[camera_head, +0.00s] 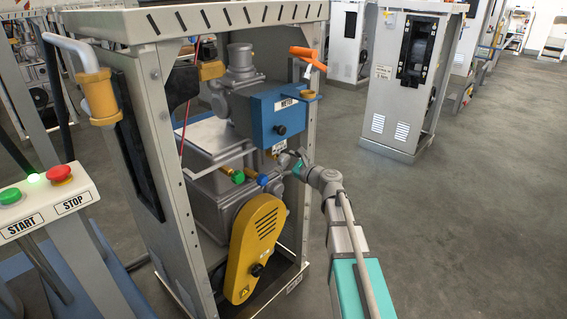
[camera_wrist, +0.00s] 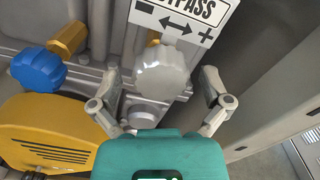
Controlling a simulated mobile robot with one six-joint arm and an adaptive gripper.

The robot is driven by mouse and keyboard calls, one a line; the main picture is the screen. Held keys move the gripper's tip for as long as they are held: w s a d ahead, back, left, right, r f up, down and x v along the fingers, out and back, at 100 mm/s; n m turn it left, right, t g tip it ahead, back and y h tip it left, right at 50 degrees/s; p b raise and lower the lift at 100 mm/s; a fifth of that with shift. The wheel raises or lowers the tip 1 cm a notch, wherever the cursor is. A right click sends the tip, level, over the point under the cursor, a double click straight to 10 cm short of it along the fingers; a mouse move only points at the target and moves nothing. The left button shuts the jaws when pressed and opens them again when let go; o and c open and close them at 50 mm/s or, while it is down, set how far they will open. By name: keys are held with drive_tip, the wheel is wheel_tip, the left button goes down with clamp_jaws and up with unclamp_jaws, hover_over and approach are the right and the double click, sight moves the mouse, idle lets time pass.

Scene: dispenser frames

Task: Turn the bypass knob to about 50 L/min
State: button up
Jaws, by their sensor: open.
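The bypass knob (camera_wrist: 161,70) is a grey, lobed knob in the middle of the wrist view. Above it is a white BYPASS label (camera_wrist: 185,14), partly cut off, with a minus sign at left, a plus sign at right and a double arrow. No L/min reading shows. My gripper (camera_wrist: 163,80) is open, with one finger on each side of the knob and a visible gap to it on both sides. In the head view my gripper (camera_head: 295,167) reaches into the dispenser frame below the blue METER box (camera_head: 276,116); the knob is not clear there.
A blue knob (camera_wrist: 37,71) on a brass fitting and a yellow cover (camera_wrist: 45,130) lie left of my gripper. A frame post (camera_wrist: 265,65) stands close at right. A green knob (camera_head: 238,177) and the START/STOP panel (camera_head: 45,205) are farther left. Open floor lies at right.

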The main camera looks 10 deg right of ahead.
drive_tip(key=v, duration=1.2)
drive_tip(key=shift+a, duration=0.1)
idle(0.4)
drive_tip(key=s+a+f+n+g+h+p, duration=0.35)
drive_tip(key=s+a+f+n+g, duration=0.8)
drive_tip(key=n, duration=0.55)
drive_tip(key=s+d+f+n+g+h, duration=0.3)
drive_tip(key=s+d+n+h, duration=0.1)
drive_tip(key=s+n+h, duration=0.35)
wheel_tip(320, 180, up, 38)
drive_tip(key=p, duration=3.8)
drive_tip(key=shift+a+f, duration=0.1)
